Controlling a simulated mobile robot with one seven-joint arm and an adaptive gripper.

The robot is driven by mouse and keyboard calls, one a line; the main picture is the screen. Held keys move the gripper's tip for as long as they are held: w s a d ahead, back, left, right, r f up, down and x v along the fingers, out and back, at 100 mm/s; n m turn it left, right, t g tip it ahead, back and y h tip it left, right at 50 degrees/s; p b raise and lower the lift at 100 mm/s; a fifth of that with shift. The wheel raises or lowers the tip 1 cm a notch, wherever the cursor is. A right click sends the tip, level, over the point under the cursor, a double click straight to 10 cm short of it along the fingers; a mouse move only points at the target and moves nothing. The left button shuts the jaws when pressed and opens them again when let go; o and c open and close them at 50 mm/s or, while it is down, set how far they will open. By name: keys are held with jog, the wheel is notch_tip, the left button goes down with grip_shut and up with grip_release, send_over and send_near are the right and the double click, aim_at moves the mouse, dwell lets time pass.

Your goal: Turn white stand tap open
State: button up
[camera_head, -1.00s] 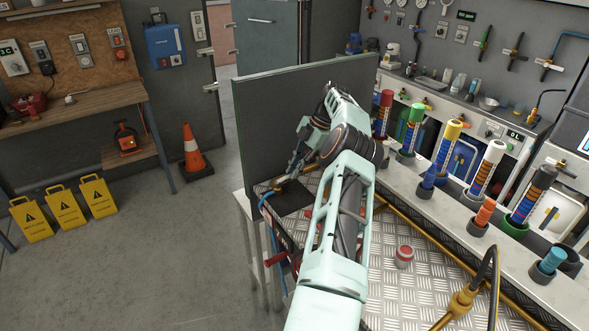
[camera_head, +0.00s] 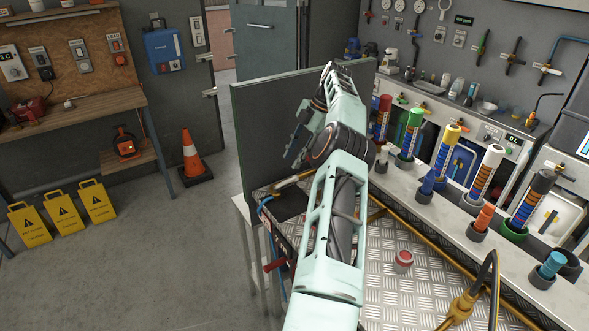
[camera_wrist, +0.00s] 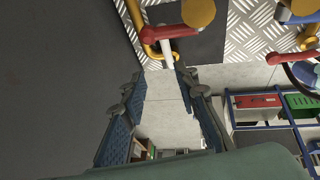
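In the wrist view, a red lever (camera_wrist: 170,33) with a white stub (camera_wrist: 167,55) below it sits by a yellow pipe bend and a gold round part (camera_wrist: 198,12). It lies just beyond my fingertips; I cannot tell whether this is the white stand tap. My gripper (camera_wrist: 158,88) is open, fingers apart, and only pale floor shows between them. In the head view, my gripper (camera_head: 298,148) is by the dark upright panel, partly hidden by my arm. A second red lever (camera_wrist: 290,53) shows at the wrist view's right. In the head view, a red handle (camera_head: 275,265) is at the bench's left edge.
The dark panel (camera_head: 290,115) stands behind my gripper. The metal-topped bench (camera_head: 385,275) carries brass pipes and a red-and-white round piece (camera_head: 403,261). Coloured cylinders line the right ledge. Open floor lies left, with an orange cone (camera_head: 192,160) and yellow signs (camera_head: 63,213).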

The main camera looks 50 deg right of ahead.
jog(key=shift+r, duration=1.45)
